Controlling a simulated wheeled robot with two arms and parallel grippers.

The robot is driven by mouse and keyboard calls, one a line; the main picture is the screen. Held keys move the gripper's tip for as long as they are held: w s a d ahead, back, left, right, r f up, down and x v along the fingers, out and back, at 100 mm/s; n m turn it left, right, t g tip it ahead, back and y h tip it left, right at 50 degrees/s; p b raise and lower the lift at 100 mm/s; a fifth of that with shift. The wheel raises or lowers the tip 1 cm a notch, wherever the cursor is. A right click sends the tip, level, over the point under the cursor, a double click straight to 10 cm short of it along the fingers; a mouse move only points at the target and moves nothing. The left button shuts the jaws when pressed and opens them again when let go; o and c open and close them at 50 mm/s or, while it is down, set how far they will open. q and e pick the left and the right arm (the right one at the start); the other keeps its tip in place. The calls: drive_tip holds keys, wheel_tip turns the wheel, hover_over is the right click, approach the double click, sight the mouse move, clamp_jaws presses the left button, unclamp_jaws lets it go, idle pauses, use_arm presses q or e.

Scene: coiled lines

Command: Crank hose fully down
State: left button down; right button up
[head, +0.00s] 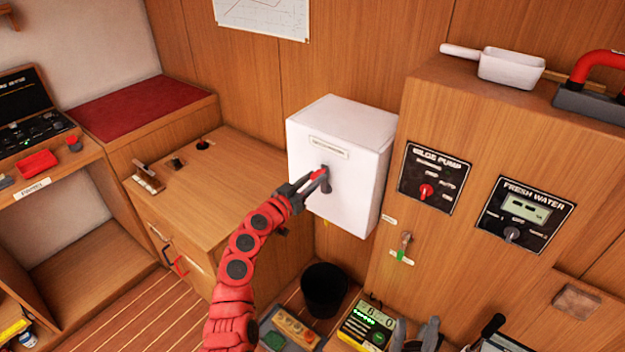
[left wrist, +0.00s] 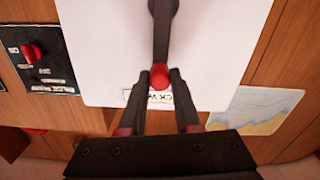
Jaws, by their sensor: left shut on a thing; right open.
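A white box (head: 338,150) hangs on the wood wall, with a dark crank (head: 326,181) on its front. My left gripper (head: 312,182) is at the crank, shut on its red knob. In the left wrist view, the red crank knob (left wrist: 159,76) sits between the two dark fingers (left wrist: 160,92), and the dark crank arm (left wrist: 162,25) runs up from it in the picture. The box label is partly covered there. No hose can be made out. My right gripper (head: 416,331) seems to show low at the bottom edge, open and apart from the box.
A bilge pump panel (head: 434,178) and fresh water panel (head: 523,213) are right of the box. A small tap (head: 405,243) is below them. A black bin (head: 325,290) stands on the floor beneath. A wooden counter (head: 215,170) lies left.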

idle(0.4)
use_arm(q)
drive_tip(key=w+a+f+n+b, duration=0.4)
drive_tip(key=a+n+b, duration=0.2)
drive_tip(key=n+b, duration=0.45)
wheel_tip(320, 180, down, 8)
drive_tip(key=n, duration=1.4)
drive_tip(key=shift+d+f, duration=0.25)
drive_tip(key=shift+d, duration=0.1)
drive_tip(key=shift+s, duration=0.15)
